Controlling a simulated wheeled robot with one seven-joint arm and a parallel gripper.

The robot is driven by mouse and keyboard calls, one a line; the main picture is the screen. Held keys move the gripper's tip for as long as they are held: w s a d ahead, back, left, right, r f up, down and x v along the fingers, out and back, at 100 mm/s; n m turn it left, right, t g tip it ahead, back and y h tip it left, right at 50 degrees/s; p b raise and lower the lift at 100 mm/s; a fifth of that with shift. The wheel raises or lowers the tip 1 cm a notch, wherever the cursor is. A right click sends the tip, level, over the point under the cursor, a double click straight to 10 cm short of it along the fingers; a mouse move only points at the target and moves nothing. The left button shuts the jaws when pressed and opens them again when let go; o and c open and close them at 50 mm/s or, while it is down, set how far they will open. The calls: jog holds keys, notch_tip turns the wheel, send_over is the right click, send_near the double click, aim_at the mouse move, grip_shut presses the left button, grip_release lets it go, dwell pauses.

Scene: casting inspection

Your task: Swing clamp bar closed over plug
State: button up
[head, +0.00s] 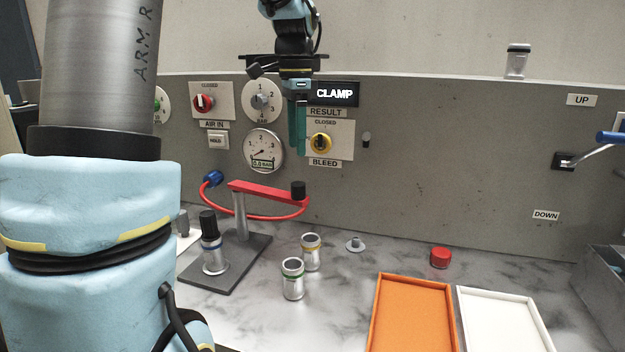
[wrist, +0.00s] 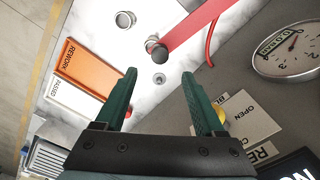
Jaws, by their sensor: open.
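The red clamp bar (head: 268,192) runs from the top of a grey post (head: 239,217) to the right, with a black knob (head: 298,190) at its free end. The bar also shows in the wrist view (wrist: 193,24). The black plug (head: 208,222) stands upright in a silver casting with a blue ring (head: 214,258) on the dark base plate, left of the post. The bar points away from the plug. My gripper (head: 298,152) is open and empty, above the bar's knob end in the picture; its two teal fingers are apart in the wrist view (wrist: 160,80).
Two silver castings (head: 292,280) (head: 311,253) stand right of the plate. A red hose (head: 270,216) curves behind the bar. The panel has a yellow bleed knob (head: 320,142) beside my gripper, a gauge (head: 263,151) and a CLAMP display (head: 334,93). Orange (head: 378,310) and white (head: 470,310) trays lie at right.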

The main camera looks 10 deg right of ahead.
aim_at(298, 183)
notch_tip(298, 183, down, 11)
jog(key=shift+r+p, duration=0.15)
jog(key=shift+p, duration=0.75)
grip_shut()
dwell(1.0)
